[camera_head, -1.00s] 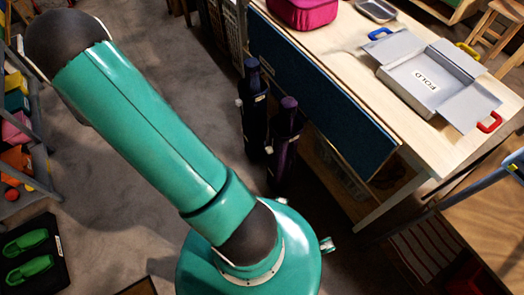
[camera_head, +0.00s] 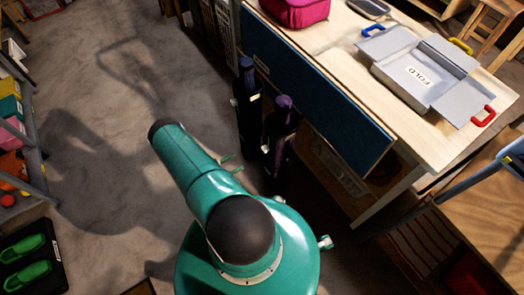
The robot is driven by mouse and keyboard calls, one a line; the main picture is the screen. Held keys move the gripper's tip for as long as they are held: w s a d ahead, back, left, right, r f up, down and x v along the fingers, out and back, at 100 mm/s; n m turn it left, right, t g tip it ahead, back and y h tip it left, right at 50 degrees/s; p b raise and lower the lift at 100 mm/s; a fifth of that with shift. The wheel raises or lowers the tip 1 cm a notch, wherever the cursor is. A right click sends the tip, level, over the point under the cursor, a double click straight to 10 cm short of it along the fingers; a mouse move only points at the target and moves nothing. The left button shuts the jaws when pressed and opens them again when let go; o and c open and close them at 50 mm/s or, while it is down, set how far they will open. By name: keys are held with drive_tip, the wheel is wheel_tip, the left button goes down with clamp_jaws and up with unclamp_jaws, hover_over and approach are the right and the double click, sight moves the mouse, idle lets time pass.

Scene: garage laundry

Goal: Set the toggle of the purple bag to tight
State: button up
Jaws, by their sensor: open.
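The purple bag (camera_head: 281,135) is a tall, narrow, dark purple upright shape with a lighter purple top, beside the blue panel of the table. A small pale piece (camera_head: 265,149) shows at its left side; I cannot tell whether it is the toggle or how it is set. My green arm reaches from the lower middle toward the upper left. The rest of the gripper is hidden behind the arm.
A similar dark navy bag (camera_head: 247,110) stands close left of the purple one. Shelves (camera_head: 25,165) and green shoes (camera_head: 25,258) are at left. Grey floor lies open between.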

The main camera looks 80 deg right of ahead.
sight(263, 150)
drive_tip(key=x, duration=0.9)
drive_tip(key=f+x, duration=0.1)
drive_tip(key=x, duration=0.4)
drive_tip(key=shift+s+a, duration=0.2)
drive_tip(key=shift+s, duration=0.2)
drive_tip(key=shift+c, duration=0.2)
clamp_jaws()
